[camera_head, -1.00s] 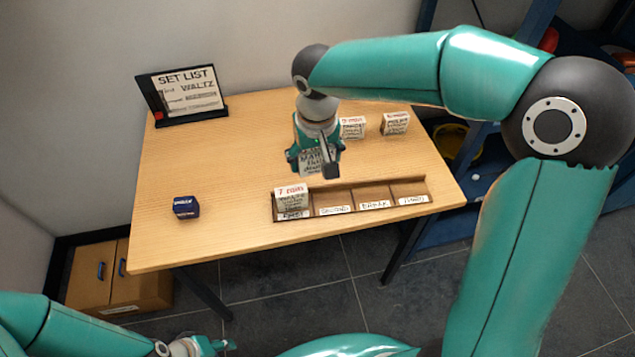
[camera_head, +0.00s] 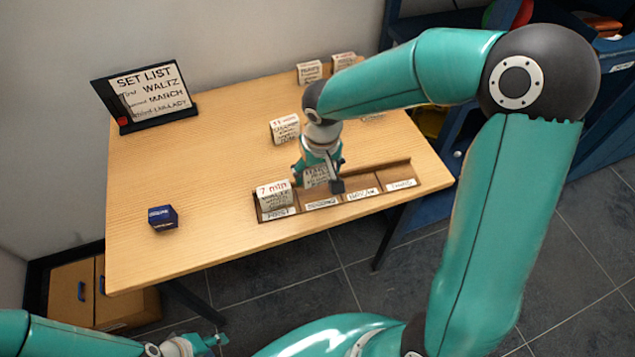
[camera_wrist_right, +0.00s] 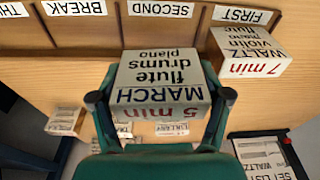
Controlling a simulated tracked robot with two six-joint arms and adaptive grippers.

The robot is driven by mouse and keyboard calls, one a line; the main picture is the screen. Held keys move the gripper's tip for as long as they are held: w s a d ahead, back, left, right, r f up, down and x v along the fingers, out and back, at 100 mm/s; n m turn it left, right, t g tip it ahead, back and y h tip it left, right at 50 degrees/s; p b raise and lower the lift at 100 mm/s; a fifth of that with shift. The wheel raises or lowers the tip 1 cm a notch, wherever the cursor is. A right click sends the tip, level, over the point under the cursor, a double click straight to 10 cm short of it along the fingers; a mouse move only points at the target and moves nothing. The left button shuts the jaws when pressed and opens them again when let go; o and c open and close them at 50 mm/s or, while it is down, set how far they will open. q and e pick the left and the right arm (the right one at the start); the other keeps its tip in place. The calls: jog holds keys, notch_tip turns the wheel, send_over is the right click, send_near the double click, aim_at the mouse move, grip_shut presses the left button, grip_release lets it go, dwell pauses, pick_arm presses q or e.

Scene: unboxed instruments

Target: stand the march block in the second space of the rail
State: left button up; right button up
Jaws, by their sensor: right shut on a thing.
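The march block (camera_wrist_right: 165,85), white with printed text, is between the two fingers of my right gripper (camera_head: 320,178), which is shut on it. In the head view the block (camera_head: 316,177) is partly hidden by the gripper, at the second space of the wooden rail (camera_head: 396,172). In the wrist view it lines up with the SECOND label (camera_wrist_right: 161,9). I cannot tell whether it touches the rail floor. The waltz block (camera_head: 274,198) stands in the first space, left of it. My left gripper (camera_head: 212,342) is low at the bottom left, away from the table; its fingers are unclear.
The break and third spaces are empty. Other white blocks stand behind: one (camera_head: 285,129) mid-table, two (camera_head: 310,71) at the back edge, one partly behind my arm. A blue cube (camera_head: 162,218) sits front left. The set list stand (camera_head: 150,95) is back left.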

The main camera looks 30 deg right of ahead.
aim_at(318, 181)
jog(key=shift+f, duration=2.4)
jog(key=shift+b, duration=0.3)
jog(key=shift+f, duration=0.2)
jog(key=o, duration=0.9)
jog(key=shift+r, duration=0.1)
jog(key=shift+r, duration=0.55)
notch_tip(318, 181, up, 11)
jog(key=s, duration=0.1)
jog(key=shift+s+a+p, duration=0.2)
jog(key=shift+s+p, duration=0.1)
jog(key=shift+s, duration=0.1)
